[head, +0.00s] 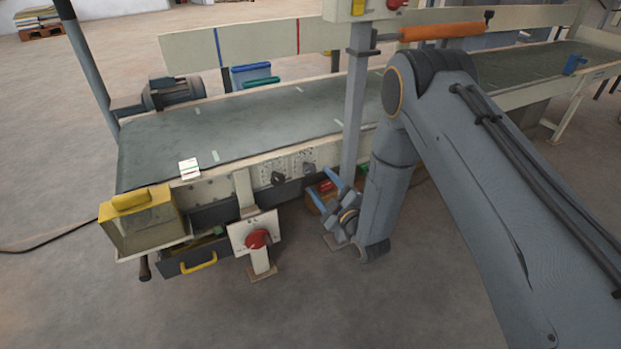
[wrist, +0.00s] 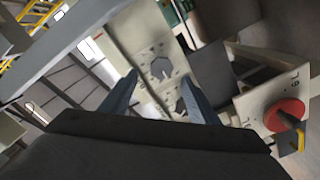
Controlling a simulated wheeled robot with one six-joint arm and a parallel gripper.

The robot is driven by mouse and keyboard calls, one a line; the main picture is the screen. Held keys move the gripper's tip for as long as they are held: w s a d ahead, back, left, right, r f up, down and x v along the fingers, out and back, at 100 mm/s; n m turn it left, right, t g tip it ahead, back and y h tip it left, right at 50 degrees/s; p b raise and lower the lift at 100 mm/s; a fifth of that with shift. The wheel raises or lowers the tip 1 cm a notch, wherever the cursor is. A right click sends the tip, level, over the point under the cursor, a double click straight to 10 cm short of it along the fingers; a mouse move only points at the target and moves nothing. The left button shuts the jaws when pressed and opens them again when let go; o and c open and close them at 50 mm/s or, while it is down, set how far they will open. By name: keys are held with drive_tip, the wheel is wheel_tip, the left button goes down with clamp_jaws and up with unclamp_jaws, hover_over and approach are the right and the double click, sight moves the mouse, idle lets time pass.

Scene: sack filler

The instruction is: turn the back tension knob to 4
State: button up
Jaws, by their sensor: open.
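Two dark knobs sit on pale dial plates along the conveyor's front side, a left one (head: 278,178) and a right one (head: 309,168). I cannot tell from any readable label which is the back tension knob, and the dial numbers are too small to read. My gripper (head: 322,190) is open and empty in front of the panel, just below the right knob. In the wrist view, my gripper's fingers (wrist: 156,68) spread on either side of the two dials, one dark knob (wrist: 161,68) higher and the other (wrist: 181,105) lower. The fingers appear apart from both knobs.
A red rotary switch (head: 256,239) on a post stands left of my gripper; it also shows in the wrist view (wrist: 285,115). An open drawer (head: 186,262) and a yellow-framed box (head: 145,225) are farther left. A grey post (head: 355,110) rises behind my gripper.

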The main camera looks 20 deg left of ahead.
sight(310, 171)
drive_tip(key=b+x, duration=0.2)
drive_tip(key=x, duration=0.6)
drive_tip(key=shift+s+a, duration=0.1)
drive_tip(key=shift+s, duration=0.1)
drive_tip(key=c, duration=1)
